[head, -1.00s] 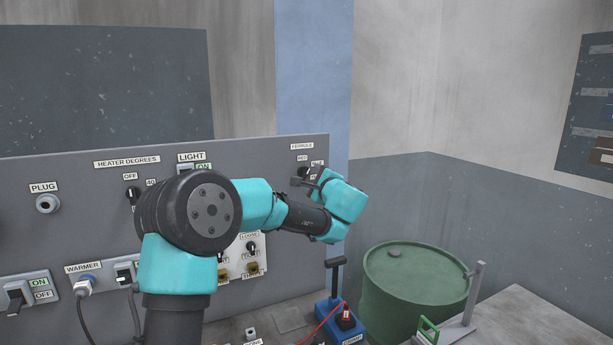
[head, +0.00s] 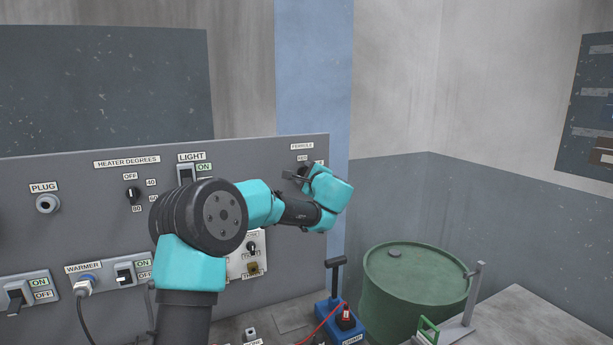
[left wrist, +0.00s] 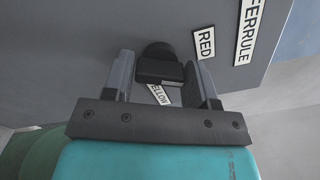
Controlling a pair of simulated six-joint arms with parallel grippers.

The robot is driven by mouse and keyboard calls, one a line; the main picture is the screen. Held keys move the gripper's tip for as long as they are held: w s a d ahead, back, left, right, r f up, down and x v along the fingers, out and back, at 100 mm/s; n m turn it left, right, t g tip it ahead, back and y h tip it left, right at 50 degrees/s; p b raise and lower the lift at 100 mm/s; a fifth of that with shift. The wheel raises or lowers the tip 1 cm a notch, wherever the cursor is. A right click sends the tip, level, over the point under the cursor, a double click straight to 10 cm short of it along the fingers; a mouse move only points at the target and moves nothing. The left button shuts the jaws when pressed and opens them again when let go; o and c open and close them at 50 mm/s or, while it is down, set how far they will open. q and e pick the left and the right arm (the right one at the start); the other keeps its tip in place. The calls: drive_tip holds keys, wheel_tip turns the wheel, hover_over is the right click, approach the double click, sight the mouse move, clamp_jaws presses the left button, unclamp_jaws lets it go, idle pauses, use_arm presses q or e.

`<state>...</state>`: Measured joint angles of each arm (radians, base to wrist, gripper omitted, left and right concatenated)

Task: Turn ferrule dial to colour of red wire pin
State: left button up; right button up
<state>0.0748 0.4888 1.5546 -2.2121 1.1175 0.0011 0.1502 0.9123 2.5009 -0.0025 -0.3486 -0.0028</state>
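The ferrule dial is a black knob (left wrist: 160,66) on the grey panel, under the FERRULE sign (head: 302,146). In the left wrist view its RED label (left wrist: 205,43) is at upper right and its YELLOW label (left wrist: 159,94) is partly hidden behind the gripper. My left gripper (left wrist: 162,78) is open, with one finger on each side of the knob; I cannot tell whether either touches it. In the head view my left gripper (head: 294,176) overlaps the dial and partly hides it. A red wire (head: 322,326) runs along the bottom edge. My right gripper is out of view.
A blue box (head: 328,309) with a black handle stands below the dial. A green barrel (head: 413,285) is to its right. The panel also carries a heater dial (head: 132,193), a light switch (head: 186,174) and a warmer switch (head: 124,274).

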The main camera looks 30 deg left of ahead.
use_arm(q)
drive_tip(key=c, duration=0.5)
drive_tip(key=shift+n, duration=3.1)
drive_tip(key=o, duration=0.9)
drive_tip(key=shift+o, duration=0.2)
